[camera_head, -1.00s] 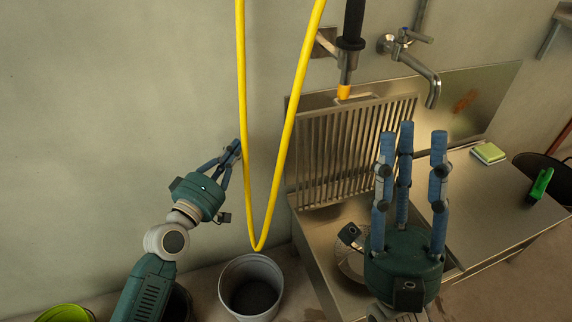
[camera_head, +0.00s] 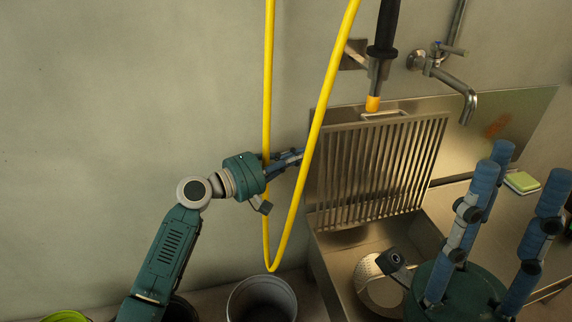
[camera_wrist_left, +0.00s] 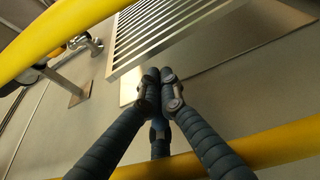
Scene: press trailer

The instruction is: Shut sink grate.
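The sink grate (camera_head: 381,170), a slatted metal panel with a handle at its top, stands raised and tilted over the back of the sink basin (camera_head: 345,262). My left gripper (camera_head: 300,155) is beside the grate's left edge, its fingers drawn together with nothing seen between them. In the left wrist view the fingertips (camera_wrist_left: 158,76) lie close below the grate's edge (camera_wrist_left: 165,40); whether they touch cannot be told. My right gripper (camera_head: 535,165) is open and empty in front of the counter, its fingers pointing up and apart.
A yellow hose (camera_head: 318,105) hangs in a loop around my left gripper's reach, one strand crossing before its fingers. A tap (camera_head: 450,78) and a black spray handle (camera_head: 382,40) are above the grate. A green sponge (camera_head: 521,182) lies on the counter. A bucket (camera_head: 262,300) stands below.

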